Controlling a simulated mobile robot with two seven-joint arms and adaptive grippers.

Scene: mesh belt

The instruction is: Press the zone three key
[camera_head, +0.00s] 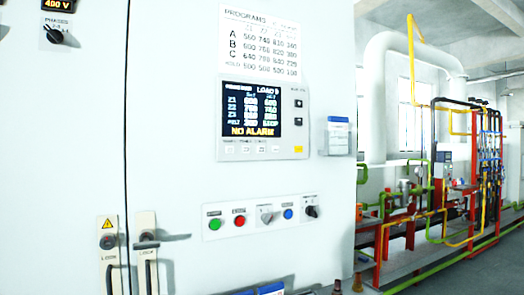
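The control panel (293,135) is a light grey unit on the white cabinet front. Its dark screen (252,110) lists Z1, Z2, Z3 and a belt row, with "NO ALARM" in yellow below. A row of small pale keys runs under the screen; the third from the left (260,150) shows no readable label. I cannot tell from the lettering which key is zone three. A yellow key (298,149) sits at the panel's lower right, with two dark keys above it. Neither gripper is in view.
Door handles (148,240) stick out at lower left. A small blue-and-white box (338,137) is right of the panel. Pipework stands behind at right.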

